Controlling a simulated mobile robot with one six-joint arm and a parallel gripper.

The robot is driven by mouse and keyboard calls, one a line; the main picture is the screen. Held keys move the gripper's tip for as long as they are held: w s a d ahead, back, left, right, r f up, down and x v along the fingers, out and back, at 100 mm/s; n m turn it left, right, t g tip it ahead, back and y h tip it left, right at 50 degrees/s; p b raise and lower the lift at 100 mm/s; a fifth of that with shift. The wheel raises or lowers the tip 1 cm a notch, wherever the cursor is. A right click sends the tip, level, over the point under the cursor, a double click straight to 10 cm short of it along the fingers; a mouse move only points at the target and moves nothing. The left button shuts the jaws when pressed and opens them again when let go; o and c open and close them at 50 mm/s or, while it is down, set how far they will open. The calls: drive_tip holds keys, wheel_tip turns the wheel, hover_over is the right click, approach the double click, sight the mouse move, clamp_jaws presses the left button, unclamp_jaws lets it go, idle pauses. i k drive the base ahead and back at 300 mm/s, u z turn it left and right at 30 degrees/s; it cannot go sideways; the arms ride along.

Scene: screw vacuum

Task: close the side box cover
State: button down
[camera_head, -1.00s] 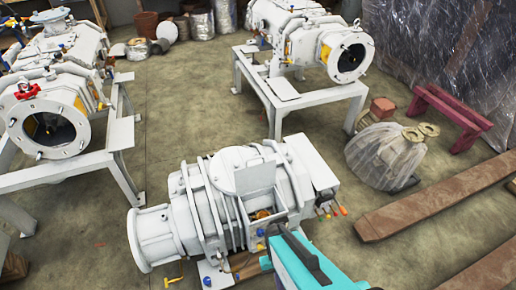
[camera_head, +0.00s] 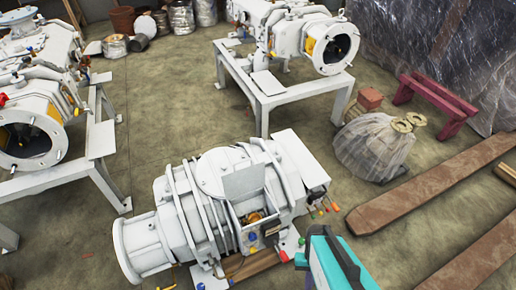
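The white screw vacuum pump (camera_head: 205,210) lies low on the floor in the front middle. On its near side a flat grey-white cover plate (camera_head: 243,184) stands raised above an open side box (camera_head: 256,221), with yellowish parts showing inside. My teal and black arm end (camera_head: 335,264) enters at the bottom, right of the box. A short teal piece of my gripper (camera_head: 301,260) shows near the pump's lower right corner, apart from the cover. The fingers are too hidden to tell open from shut.
Two more pumps stand on white frames, at left (camera_head: 35,120) and at back (camera_head: 290,75). A wrapped bundle (camera_head: 372,148), a dark red bench (camera_head: 438,100) and brown beams (camera_head: 430,185) lie to the right. The floor between the frames is clear.

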sight(236, 183)
drive_tip(key=z, duration=0.9)
drive_tip(key=k, duration=0.8)
drive_tip(key=u, duration=1.7)
drive_tip(key=i, duration=0.3)
drive_tip(key=z, duration=0.45)
